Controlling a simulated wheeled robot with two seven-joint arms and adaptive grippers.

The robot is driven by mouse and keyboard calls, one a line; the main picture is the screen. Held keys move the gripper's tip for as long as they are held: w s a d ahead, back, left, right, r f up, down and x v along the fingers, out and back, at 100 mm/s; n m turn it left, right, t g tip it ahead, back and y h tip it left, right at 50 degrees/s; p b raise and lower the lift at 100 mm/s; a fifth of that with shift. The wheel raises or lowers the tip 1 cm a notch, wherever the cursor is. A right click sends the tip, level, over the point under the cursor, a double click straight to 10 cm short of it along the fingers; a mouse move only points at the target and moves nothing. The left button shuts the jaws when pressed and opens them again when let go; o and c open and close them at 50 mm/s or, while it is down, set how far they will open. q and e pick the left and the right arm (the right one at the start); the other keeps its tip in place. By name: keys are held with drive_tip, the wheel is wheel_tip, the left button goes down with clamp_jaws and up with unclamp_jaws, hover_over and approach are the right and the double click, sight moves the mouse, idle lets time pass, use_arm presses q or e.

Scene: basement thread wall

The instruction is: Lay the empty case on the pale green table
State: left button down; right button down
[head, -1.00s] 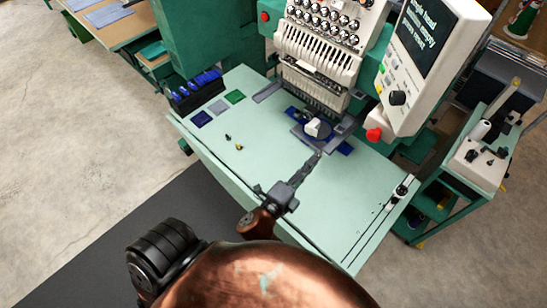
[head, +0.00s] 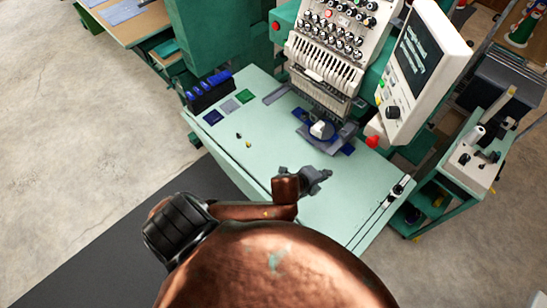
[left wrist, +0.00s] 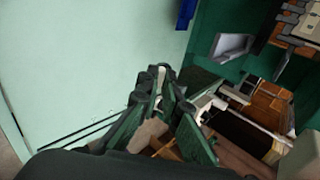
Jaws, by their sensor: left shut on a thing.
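The pale green table (head: 270,165) spreads in front of the embroidery machine; it also fills the left of the left wrist view (left wrist: 90,60). My left gripper (head: 322,174) is over the table's front right part, clear of the machine. In the left wrist view its dark fingers (left wrist: 160,82) are closed around a small grey metallic piece (left wrist: 160,73), which looks like the case; only a bit of it shows between the tips. In the head view the piece is too small to make out. My right gripper is out of view.
The machine's arm with a white part (head: 321,130) stands behind my gripper; its control panel (head: 415,75) overhangs on the right. Cloth swatches (head: 229,106), a rack of blue items (head: 209,92) and two tiny items (head: 243,140) lie at the left. The middle of the table is clear.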

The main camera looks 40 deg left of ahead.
use_arm(q)
drive_tip(key=s+a+n+g+y+p, duration=0.1)
drive_tip(key=s+a+g+y+p, duration=0.1)
drive_tip(key=s+a+g+p, duration=0.95)
drive_tip(key=t+b, duration=0.2)
approach(269, 165)
drive_tip(key=shift+s+d+f, duration=0.35)
drive_tip(key=shift+w+a+f, duration=0.25)
drive_tip(key=shift+w+f, duration=0.05)
drive_tip(key=shift+f, duration=0.15)
wheel_tip(269, 165, down, 3)
drive_tip(key=shift+w+a+f+p, duration=0.15)
drive_tip(key=shift+f+p, duration=0.1)
drive_tip(key=shift+p, duration=0.25)
drive_tip(key=shift+f, duration=0.15)
